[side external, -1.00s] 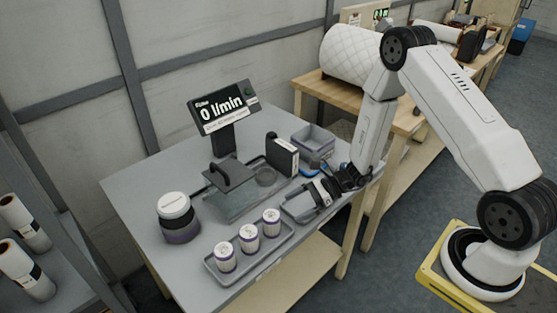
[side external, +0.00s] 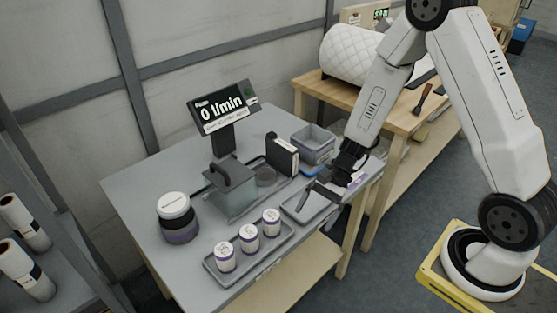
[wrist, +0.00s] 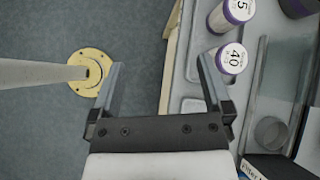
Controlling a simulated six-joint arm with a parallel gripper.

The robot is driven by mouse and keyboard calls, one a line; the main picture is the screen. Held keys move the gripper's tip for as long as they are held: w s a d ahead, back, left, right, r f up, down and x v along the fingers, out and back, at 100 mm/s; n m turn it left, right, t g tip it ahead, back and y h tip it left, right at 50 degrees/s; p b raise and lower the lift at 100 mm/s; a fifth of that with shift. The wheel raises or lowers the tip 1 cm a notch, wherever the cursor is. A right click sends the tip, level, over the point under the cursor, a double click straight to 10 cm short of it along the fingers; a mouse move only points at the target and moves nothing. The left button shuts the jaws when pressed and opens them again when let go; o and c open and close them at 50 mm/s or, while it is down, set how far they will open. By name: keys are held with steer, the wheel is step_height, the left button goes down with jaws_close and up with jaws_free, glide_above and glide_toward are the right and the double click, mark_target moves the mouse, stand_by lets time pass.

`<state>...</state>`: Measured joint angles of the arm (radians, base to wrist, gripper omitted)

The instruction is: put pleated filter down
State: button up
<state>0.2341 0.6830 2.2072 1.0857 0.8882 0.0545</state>
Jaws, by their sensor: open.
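My gripper (side external: 332,188) is open over the small grey tray (side external: 300,216) at the table's front right edge. I cannot pick out the pleated filter for certain. A black-framed piece with a white edge (side external: 283,156) stands upright behind the tray. Three white and purple cylinders (side external: 249,238) stand upright in a longer tray (side external: 262,256); the one marked 40 (wrist: 232,60) shows beside the right jaw, apart from it.
A lidded clear box with a handle (side external: 229,186), a display on a post (side external: 224,108) and a dark round jar (side external: 177,218) stand on the grey table. A grey bin (side external: 314,144) is behind my gripper.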

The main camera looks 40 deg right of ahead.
steer(key=s+d+r+n+t+h, duration=0.3)
steer(key=r+n+h, duration=0.6)
steer(key=n, duration=0.5)
steer(key=shift+s+d+r+n, duration=0.3)
steer(key=shift+s+d, duration=0.15)
steer(key=shift+d, duration=0.45)
steer(key=n+t+y, duration=0.1)
steer(key=n+y, duration=0.2)
steer(key=n, duration=0.5)
glide_above(272, 215)
steer(key=s+d, duration=0.1)
steer(key=d, duration=0.1)
step_height(272, 215, down, 10)
steer(key=shift+s+a+f+n, duration=0.15)
steer(key=shift+f+n, duration=0.1)
steer(key=shift+f, duration=0.1)
steer(key=shift+s+a+f+n, duration=0.1)
steer(key=shift+a+f+n, duration=0.05)
steer(key=shift+f+n, duration=0.15)
